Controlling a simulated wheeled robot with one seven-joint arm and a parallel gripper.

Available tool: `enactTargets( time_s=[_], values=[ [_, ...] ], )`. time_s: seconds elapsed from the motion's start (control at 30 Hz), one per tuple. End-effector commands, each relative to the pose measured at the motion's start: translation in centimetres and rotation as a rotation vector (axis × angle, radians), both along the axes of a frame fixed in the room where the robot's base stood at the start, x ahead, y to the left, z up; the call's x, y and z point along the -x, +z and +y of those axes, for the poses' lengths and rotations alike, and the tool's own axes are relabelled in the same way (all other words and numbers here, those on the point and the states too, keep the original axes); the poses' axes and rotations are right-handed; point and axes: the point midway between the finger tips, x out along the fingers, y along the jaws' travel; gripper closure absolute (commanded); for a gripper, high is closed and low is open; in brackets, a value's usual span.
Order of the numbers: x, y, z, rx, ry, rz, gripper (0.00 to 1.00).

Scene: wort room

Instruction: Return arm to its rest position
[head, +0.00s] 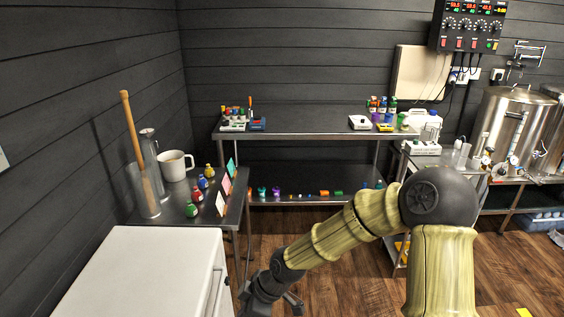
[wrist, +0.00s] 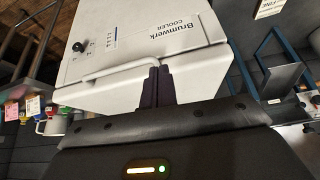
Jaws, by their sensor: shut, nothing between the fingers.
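My arm reaches down and left from the right of the head view, its lower end in front of the metal tables. My gripper (wrist: 157,72) shows in the wrist view with its two dark fingers close together, shut and empty. The fingers appear in front of the white cooler (wrist: 140,45) marked "Brumwerk COOLER", overlapping its handle in the picture. I cannot tell whether they touch it. In the head view the cooler's white top (head: 130,270) is at the lower left, and its door looks closed. The fingertips are not clearly visible there.
A side table (head: 178,212) behind the cooler holds a white mug (head: 175,166), a tall metal cylinder with a wooden stick, and several small bottles. A two-tier metal table (head: 300,135) stands at the back wall. Steel tanks (head: 510,125) stand at right. Wooden floor shows at lower right.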

Motion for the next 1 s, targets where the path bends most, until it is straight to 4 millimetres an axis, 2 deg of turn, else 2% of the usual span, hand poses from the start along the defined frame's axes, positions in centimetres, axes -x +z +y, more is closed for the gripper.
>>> enactTargets(
  time_s=[0.27,0.4,0.6,0.7,0.8,1.0],
  values=[
    [1.1,5.0,-10.3,0.248,-0.456,0.094,1.00],
    [2.3,8.8,-15.8,0.313,-0.760,0.125,1.00],
    [5.1,14.8,-22.3,0.301,-1.214,0.172,1.00],
    [6.5,16.9,-24.5,0.264,-1.395,0.200,1.00],
    [7.4,17.8,-25.6,0.235,-1.500,0.221,1.00],
    [7.7,17.7,-25.9,0.228,-1.531,0.231,1.00]
  ],
)
